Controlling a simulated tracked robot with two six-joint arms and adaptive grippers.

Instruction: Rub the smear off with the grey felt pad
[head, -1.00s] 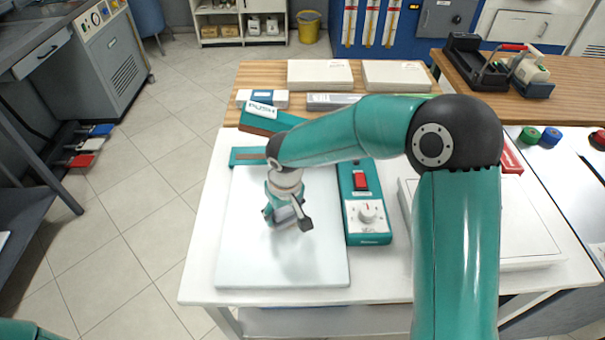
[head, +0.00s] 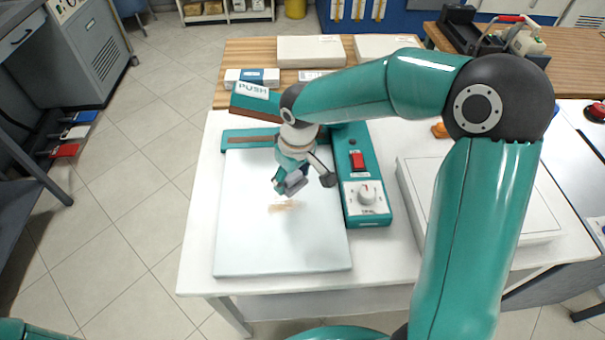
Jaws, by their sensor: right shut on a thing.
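A tan-brown smear (head: 285,206) shows on the white plate (head: 250,240) of a teal press. My right gripper (head: 291,183) is shut on the grey felt pad (head: 296,185), just behind the smear. The pad is small and partly hidden by the fingers. I cannot tell whether it touches the plate or hangs a little above it. My left gripper is not in view.
The press's control box (head: 363,190), with a red switch and a dial, stands along the plate's right side. Its raised arm marked PUSH (head: 252,91) is behind. A white flat box (head: 415,175) lies at right. The plate's front is clear.

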